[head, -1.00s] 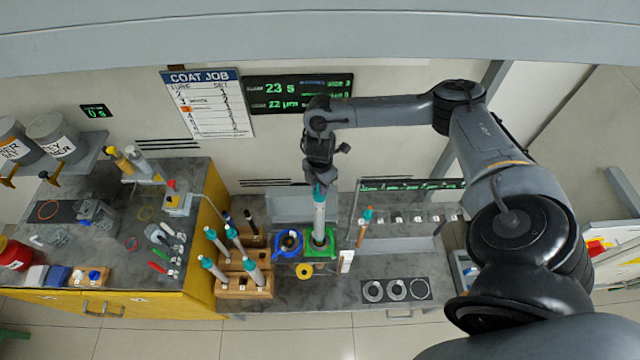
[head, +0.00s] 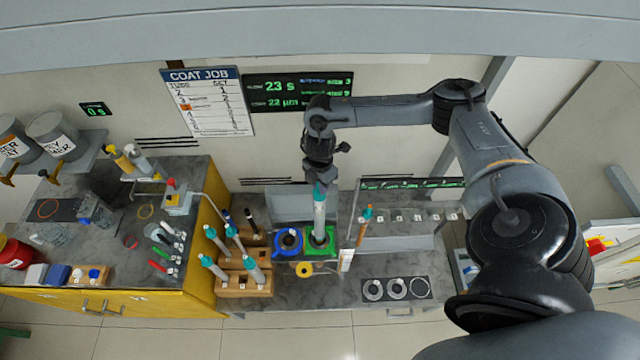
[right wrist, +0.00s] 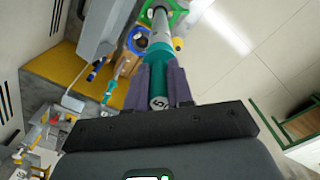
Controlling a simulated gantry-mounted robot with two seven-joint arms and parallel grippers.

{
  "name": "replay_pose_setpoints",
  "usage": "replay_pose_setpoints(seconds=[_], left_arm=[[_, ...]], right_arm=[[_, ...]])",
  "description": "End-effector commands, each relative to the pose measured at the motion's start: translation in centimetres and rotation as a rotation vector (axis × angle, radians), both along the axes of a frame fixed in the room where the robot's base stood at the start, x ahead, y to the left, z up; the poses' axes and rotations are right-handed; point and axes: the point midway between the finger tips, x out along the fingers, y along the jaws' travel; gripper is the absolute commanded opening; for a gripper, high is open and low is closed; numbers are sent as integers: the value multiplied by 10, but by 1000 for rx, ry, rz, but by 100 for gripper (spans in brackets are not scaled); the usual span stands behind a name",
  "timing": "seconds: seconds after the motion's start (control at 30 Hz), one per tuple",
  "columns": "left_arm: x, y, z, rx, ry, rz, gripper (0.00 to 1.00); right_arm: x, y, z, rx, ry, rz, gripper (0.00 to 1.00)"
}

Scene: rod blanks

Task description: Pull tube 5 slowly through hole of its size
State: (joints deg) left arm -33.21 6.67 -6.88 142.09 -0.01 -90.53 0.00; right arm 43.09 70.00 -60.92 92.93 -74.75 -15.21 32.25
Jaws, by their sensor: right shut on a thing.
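My right gripper (head: 319,184) is shut on the teal top end of a pale tube (head: 319,214). The tube stands upright below the gripper, with its lower end at the green square station (head: 329,249). In the right wrist view the two dark fingers (right wrist: 166,88) close around the teal end of the tube (right wrist: 161,85), whose end face carries a mark that looks like a 5. The tube runs toward the green ring (right wrist: 165,8) there. A blue station (head: 277,245) stands just left of the green one. My left gripper is not in view.
Several teal-capped tubes stand in wooden racks (head: 244,289) left of the stations. A yellow ring (head: 304,269) lies in front. A plate with three round gauges (head: 397,289) lies to the right. A display (head: 298,94) reads 23 s and 22 µm. Bench stays bare between them.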

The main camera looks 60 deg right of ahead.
Motion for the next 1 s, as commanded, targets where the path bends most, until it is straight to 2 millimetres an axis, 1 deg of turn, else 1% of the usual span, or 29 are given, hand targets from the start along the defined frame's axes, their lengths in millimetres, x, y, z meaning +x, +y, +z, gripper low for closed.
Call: replay_pose_setpoints(seconds=[0.23,1.0], left_arm=[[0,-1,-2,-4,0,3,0],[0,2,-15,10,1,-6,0]], right_arm=[[0,0,-4,0,0,0,0],[0,0,-25,0,0,0,0]])
